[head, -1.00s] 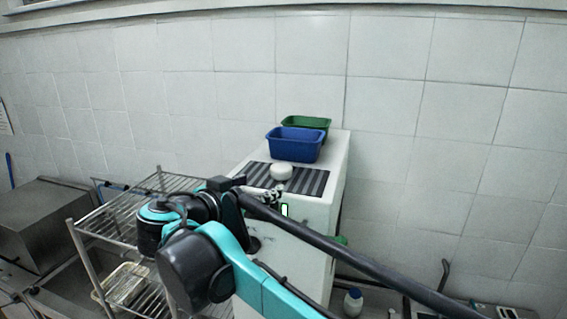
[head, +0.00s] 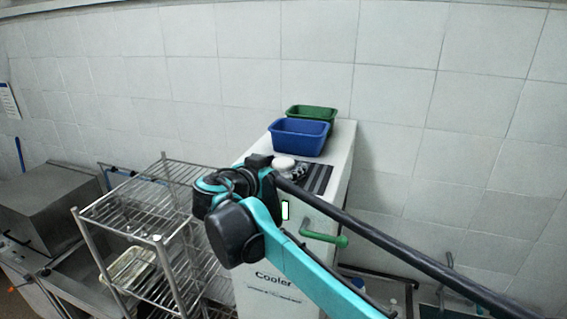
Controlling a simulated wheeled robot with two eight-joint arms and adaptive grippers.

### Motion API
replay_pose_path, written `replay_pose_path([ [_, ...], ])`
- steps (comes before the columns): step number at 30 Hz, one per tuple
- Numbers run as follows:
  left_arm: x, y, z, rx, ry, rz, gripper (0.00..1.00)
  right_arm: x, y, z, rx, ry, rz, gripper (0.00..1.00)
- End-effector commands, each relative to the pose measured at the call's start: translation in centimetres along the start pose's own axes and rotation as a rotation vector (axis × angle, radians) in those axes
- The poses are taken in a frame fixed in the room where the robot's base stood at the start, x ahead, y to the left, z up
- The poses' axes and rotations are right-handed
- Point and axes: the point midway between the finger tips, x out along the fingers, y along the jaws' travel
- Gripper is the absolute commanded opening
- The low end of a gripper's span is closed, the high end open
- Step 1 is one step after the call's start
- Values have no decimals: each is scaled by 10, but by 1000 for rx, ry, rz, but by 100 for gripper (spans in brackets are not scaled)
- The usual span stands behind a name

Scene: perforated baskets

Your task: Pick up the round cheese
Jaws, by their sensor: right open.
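The round cheese (head: 284,162) is a small white disc on the dark striped mat (head: 318,180) on top of the white cooler. Its lower part is hidden by my right arm. My right gripper (head: 298,172) is open, small in the view and partly hidden behind its own wrist. It shows close to the cheese's right front side; I cannot tell whether it touches the cheese. My left gripper is out of view.
A blue basket (head: 299,137) stands just behind the mat, with a green basket (head: 312,112) behind it. The cooler (head: 265,300) has a green handle (head: 327,239). A wire rack (head: 130,205) stands to the left.

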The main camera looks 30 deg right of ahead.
Motion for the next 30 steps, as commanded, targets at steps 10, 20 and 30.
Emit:
replay_pose_path([
  [10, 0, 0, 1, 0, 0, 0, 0, 0, 0, 1, 0, 0, 0, 28],
  [20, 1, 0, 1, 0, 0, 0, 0, 0, 0, 1, 0, -1, 0, 19],
  [30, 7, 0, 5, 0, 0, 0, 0, -6, 0, -26, -1, -1, 0, 19],
])
